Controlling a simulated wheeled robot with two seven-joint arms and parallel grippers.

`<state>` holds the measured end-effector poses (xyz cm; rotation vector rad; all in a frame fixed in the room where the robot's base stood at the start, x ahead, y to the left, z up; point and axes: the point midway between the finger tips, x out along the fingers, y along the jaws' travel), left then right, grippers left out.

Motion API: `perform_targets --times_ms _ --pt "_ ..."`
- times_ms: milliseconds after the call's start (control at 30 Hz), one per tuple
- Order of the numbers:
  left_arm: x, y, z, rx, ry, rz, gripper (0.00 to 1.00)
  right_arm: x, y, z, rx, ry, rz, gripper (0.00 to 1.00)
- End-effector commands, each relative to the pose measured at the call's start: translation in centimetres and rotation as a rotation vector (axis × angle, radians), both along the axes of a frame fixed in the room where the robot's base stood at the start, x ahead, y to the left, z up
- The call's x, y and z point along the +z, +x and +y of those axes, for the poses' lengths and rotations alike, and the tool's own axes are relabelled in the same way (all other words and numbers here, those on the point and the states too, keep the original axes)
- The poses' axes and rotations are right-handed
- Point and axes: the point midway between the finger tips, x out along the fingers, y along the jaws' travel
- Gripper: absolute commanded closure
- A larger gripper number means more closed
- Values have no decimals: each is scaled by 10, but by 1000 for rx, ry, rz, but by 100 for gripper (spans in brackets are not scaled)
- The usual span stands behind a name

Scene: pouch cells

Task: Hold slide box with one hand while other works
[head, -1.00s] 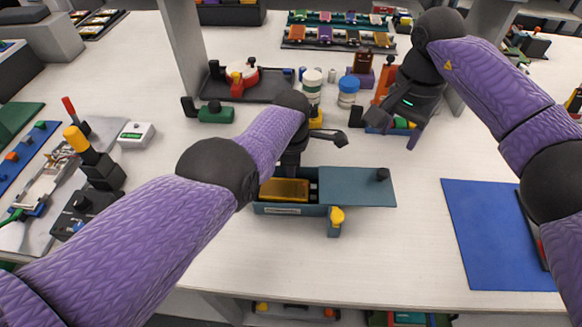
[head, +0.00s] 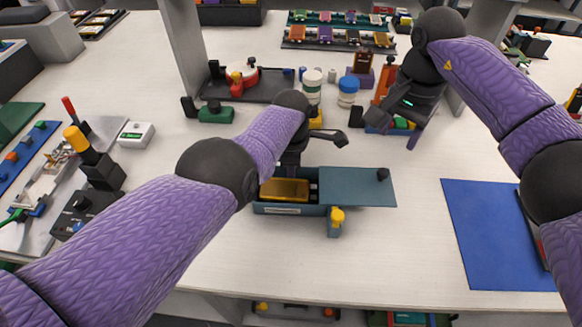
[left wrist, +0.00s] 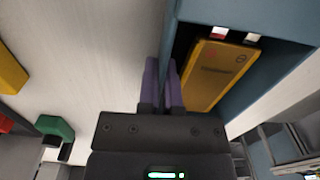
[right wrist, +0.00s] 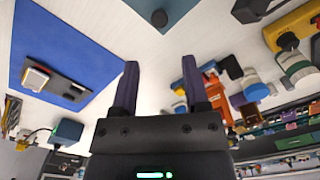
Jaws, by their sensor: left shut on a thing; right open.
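The teal slide box (head: 290,209) sits on the table in the head view, its flat lid (head: 350,188) slid to the right, with a dark knob at the lid's far right corner. A gold pouch cell (head: 284,190) lies in the open left part; it also shows in the left wrist view (left wrist: 213,75). My left gripper (left wrist: 163,82) is shut on the box's side wall. In the head view its fingertips are hidden. My right gripper (right wrist: 162,85) is open and empty, above the table behind and right of the box in the head view (head: 393,130).
A yellow-knobbed teal latch-like part (head: 336,220) stands at the box's front. A blue mat (head: 490,235) lies at right. The table in front is clear.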

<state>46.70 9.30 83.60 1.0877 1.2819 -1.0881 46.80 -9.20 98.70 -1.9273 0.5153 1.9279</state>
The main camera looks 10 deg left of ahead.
Motion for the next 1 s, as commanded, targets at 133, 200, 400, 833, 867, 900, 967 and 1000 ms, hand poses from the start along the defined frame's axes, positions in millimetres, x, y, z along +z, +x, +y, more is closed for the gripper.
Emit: perform_targets --times_ms 133,200,400,833,867,900,967,1000 --pt "0 0 0 0 -1 -1 100 0 0 0 0 0 0 41" --pt "0 0 0 0 -1 -1 100 0 0 0 0 0 0 41" --pt "0 0 0 0 0 -1 100 -2 6 -12 114 -13 -95 75" --pt "0 0 0 0 0 -1 100 -22 0 -35 640 -81 -398 100" --pt "0 0 0 0 0 -1 100 -27 0 -35 640 -81 -398 100" --pt "0 0 0 0 0 -1 100 -35 -1 -35 639 -81 -395 100" --pt "0 0 0 0 0 -1 100 -47 0 -35 638 -81 -397 100" --pt "0 0 0 0 0 -1 100 -55 0 -35 637 -80 -396 100"
